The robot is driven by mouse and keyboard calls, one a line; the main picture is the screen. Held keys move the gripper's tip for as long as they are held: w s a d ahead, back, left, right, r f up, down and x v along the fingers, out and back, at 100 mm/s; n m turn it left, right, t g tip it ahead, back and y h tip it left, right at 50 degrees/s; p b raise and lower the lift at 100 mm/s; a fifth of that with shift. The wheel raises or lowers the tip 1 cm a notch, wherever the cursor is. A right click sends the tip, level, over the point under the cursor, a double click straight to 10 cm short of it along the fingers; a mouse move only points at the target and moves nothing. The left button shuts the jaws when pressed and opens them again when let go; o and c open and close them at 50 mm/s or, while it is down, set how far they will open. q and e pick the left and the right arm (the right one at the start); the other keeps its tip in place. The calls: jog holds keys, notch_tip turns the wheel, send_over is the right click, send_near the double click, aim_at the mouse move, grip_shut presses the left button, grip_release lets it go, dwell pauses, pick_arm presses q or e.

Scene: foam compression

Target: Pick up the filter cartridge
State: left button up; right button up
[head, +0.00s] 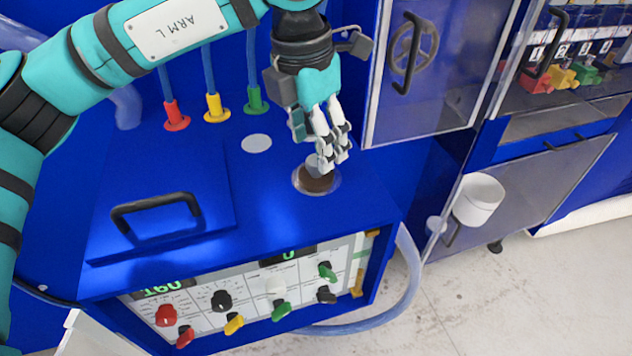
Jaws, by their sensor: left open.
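A round brown piece with a small grey stub sits in a pale ring in the top of the blue machine (260,205). I take it for the filter cartridge (317,183); most of its body is hidden in the hole. My left gripper (333,160) points down right over it, with its fingertips beside the grey stub. The left gripper is open. I cannot tell whether a finger touches the stub. My right gripper is out of view.
A black handle (155,207) stands on a blue lid to the left. Red, yellow and green hose fittings (214,108) rise behind. A clear-fronted cabinet (425,75) is close on the right. The front panel (250,290) carries several coloured knobs. A white bucket (479,198) hangs further right.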

aim_at(316, 162)
pick_arm(q)
jog(key=f+p, duration=0.1)
jog(key=f, duration=0.1)
jog(key=w+f+p, duration=0.1)
jog(key=f, duration=0.1)
jog(key=shift+f+p, duration=0.3)
jog(key=shift+f, duration=0.05)
jog(key=shift+w+d+f, duration=0.1)
jog(key=shift+f, duration=0.2)
grip_shut()
